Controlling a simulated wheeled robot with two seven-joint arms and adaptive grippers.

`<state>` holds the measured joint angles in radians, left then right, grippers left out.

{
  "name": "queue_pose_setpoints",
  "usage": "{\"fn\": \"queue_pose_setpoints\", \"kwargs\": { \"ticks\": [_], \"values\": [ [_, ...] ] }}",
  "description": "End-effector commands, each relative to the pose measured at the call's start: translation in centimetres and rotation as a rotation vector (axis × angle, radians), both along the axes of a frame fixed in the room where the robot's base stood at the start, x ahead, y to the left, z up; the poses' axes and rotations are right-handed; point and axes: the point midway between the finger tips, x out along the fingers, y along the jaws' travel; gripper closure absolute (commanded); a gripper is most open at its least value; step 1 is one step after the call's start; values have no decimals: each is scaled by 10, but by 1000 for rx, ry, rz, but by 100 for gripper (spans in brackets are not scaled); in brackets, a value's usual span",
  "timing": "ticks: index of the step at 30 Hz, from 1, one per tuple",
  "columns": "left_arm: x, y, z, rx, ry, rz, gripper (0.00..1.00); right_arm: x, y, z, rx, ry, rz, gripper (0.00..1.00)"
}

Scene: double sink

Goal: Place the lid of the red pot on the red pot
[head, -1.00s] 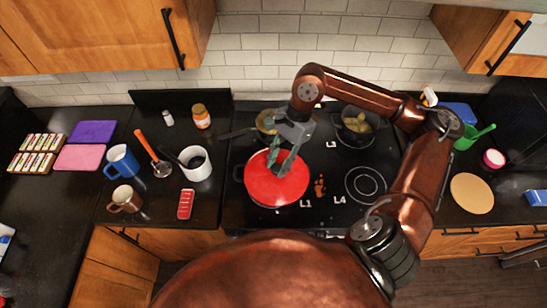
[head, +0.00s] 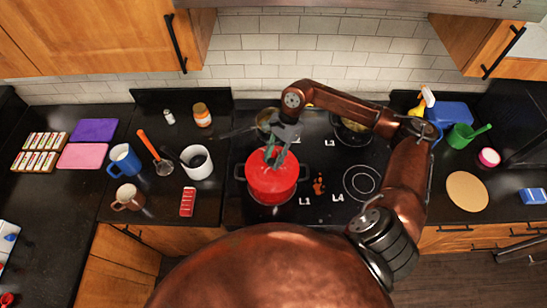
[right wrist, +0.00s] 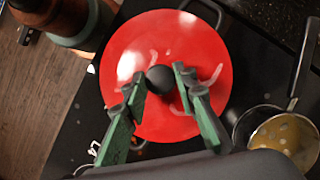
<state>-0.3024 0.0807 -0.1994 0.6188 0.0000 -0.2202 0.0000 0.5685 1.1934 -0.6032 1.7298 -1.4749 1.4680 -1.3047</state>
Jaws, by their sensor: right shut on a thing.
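The red pot (head: 272,193) stands on the stove's front left burner, its dark side handles showing. Its red lid (head: 258,166) is over the pot's mouth, roughly lined up with it. I cannot tell whether the lid rests on the rim or hangs just above it. My right gripper (head: 271,155) reaches down from behind onto the lid. In the right wrist view, its green fingers (right wrist: 158,90) are on either side of the lid's round black knob (right wrist: 160,79), and the red lid (right wrist: 165,40) hides most of the pot. My left gripper is not in view.
A pan (head: 265,118) stands behind the pot, and a pot with yellowish food (head: 352,130) is at the back right. The front right burner (head: 361,183) is clear.

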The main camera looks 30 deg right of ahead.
Motion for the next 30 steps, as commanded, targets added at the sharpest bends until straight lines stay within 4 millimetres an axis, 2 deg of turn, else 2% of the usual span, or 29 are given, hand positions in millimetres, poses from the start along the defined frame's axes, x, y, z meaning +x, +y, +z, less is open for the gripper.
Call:
{"fn": "queue_pose_setpoints", "kwargs": {
  "ticks": [12, 13, 15, 20, 30],
  "values": [
    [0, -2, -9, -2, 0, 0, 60, 0, 0, -6, 1, 0, 1, 100],
    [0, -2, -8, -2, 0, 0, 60, 0, 0, -5, 1, 1, 0, 72],
    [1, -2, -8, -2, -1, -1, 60, 0, 0, -5, 1, 1, 0, 67],
    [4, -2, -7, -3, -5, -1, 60, 0, 0, -5, 1, 1, 0, 57],
    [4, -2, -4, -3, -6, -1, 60, 0, 0, -2, 1, 1, 0, 57]
  ]
}}
